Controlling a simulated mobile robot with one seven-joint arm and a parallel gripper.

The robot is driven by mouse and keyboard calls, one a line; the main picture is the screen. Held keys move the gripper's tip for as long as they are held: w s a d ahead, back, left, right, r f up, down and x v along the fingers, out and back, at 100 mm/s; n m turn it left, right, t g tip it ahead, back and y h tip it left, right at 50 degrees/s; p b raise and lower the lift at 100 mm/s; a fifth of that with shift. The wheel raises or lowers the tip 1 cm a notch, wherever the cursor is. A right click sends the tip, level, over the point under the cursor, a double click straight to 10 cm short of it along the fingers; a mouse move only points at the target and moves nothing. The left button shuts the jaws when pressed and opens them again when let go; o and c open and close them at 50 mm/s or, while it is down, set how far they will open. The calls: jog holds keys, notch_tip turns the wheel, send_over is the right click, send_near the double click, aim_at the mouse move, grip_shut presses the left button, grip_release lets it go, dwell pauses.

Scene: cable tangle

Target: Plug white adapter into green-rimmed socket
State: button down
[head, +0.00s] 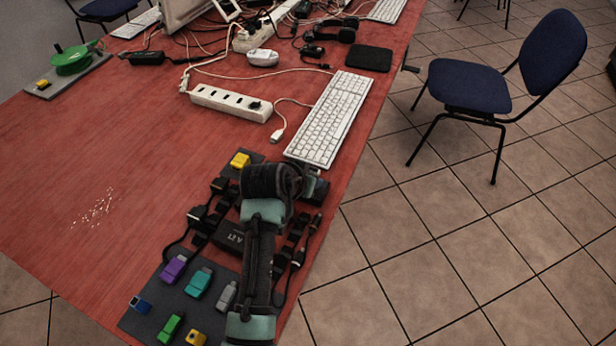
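A green round piece (72,60) sits on a grey board at the table's far left; it is the only round green thing I see, and any socket opening in it is too small to make out. A white rounded block (263,57) lies at the back middle among cables. A pale grey adapter (227,295) lies on the dark mat at the front, left of my arm. I cannot tell which of these is the white adapter. My gripper (314,187) is at the end of my arm, over the front right of the table, left of the table's right edge.
Purple (174,268), teal (199,282) and green (170,328) adapters lie on the front mat (215,318). A power strip (230,103), white keyboard (329,118) and tangled cables fill the back. A blue chair (470,85) stands right.

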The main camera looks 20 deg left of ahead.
jog(key=shift+f, duration=0.35)
jog(key=shift+s, duration=0.1)
jog(key=shift+c, duration=2.2)
grip_release()
jog(key=shift+r, duration=0.15)
jog(key=shift+s+r, duration=0.2)
jog(key=shift+r, duration=0.1)
jog(key=p+v, duration=0.1)
jog(key=v, duration=1.1)
jog(key=shift+p, duration=0.3)
jog(key=shift+s+f, duration=0.1)
